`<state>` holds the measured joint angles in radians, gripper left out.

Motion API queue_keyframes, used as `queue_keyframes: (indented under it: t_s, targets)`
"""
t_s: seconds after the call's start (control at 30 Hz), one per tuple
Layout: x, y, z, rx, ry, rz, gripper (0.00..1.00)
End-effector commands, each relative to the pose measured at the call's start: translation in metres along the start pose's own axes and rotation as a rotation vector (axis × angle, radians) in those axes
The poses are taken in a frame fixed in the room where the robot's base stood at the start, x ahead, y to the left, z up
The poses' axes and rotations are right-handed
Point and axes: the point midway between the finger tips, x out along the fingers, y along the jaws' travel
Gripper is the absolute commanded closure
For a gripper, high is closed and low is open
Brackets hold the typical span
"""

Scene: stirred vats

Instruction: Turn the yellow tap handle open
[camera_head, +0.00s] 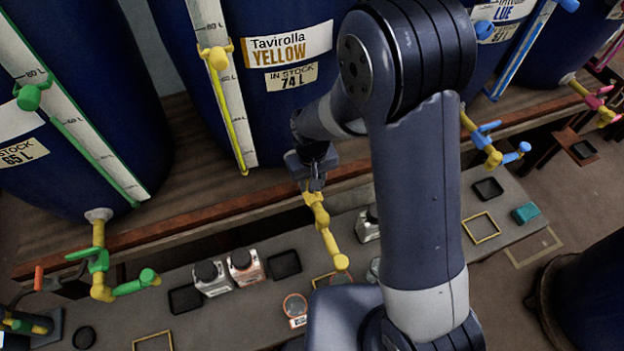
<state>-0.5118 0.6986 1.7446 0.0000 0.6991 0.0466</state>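The yellow tap (325,232) shows in the head view below the vat labelled "Tavirolla YELLOW" (284,45). Its body slants down to the right and ends in a rounded yellow tip. My gripper (314,183) is at the upper end of this tap, pointing down, touching or very close to it. The gripper and my arm cover the tap's upper part and its joint with the vat. I cannot make out the yellow handle apart from the tap body, or whether the fingers are closed on it.
A green tap (100,262) is at the left; blue (490,146) and pink (598,103) taps are at the right. A grey bench (235,300) below holds bottles (245,267), dark square pads and a round container (295,305). My arm hides the middle right.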

Motion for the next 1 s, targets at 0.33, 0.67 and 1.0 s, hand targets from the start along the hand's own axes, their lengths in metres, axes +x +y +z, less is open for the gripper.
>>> queue_keyframes:
  t_s: [0.33,0.67,1.0]
  targets:
    - [-0.05,0.0,-0.002,0.0,0.007,0.0,0.65]
    - [-0.101,0.0,-0.001,0.0,0.004,0.0,0.65]
    - [-0.107,0.0,0.0,0.0,0.001,0.0,0.65]
